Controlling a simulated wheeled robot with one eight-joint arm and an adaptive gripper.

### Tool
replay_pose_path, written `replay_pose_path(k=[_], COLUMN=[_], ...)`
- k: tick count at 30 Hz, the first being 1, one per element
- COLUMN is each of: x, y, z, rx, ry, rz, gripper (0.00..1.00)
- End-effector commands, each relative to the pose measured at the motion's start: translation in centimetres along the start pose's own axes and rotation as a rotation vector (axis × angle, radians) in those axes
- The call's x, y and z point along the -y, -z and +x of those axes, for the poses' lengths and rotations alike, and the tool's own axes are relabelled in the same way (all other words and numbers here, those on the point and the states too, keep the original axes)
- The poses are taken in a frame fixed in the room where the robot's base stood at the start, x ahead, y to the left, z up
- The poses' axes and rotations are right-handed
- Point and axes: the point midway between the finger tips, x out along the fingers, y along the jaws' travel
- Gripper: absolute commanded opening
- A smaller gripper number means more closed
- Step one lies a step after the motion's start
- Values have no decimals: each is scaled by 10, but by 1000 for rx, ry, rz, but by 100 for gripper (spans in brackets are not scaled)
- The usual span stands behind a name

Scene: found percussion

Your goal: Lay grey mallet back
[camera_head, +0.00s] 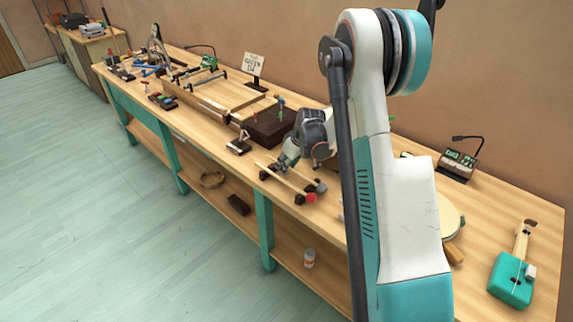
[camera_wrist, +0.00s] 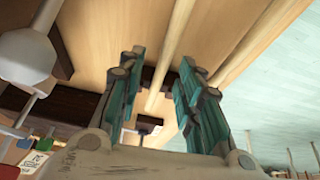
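The grey mallet's head (camera_head: 320,186) shows in the head view beside the red mallet's head (camera_head: 310,198), on the bench near its front edge. Both heads sit by a dark rest block (camera_head: 299,199). My gripper (camera_head: 287,165) is low over the far part of the sticks. In the wrist view my gripper (camera_wrist: 165,62) has its teal fingers apart. A pale stick (camera_wrist: 176,40), apparently the grey mallet's, runs between them over a dark block (camera_wrist: 162,77). I see no finger closed on it. The other stick (camera_wrist: 246,48) lies to the right, outside the fingers. No mallet head shows there.
A dark box (camera_head: 268,128) stands behind my gripper. A small stand (camera_head: 238,145) is to its left. A pale grey knobbed part (camera_wrist: 28,58) is left of my fingers in the wrist view. A teal instrument (camera_head: 512,278) lies at the bench's right end.

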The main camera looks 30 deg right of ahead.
Motion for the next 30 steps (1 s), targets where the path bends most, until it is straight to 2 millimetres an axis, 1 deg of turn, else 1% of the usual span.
replay_pose_path(k=[5, 12, 18, 21, 24, 30], x=[0, 0, 0, 0, 0, 0], y=[0, -1, 0, 0, 0, 0], z=[-23, -69, -100, -109, -114, -116], rx=[0, 0, 0, 0, 0, 0], ry=[0, 0, 0, 0, 0, 0], rz=[0, 2, 0, 0, 0, 0], gripper=[33, 33, 33, 33, 33, 33])
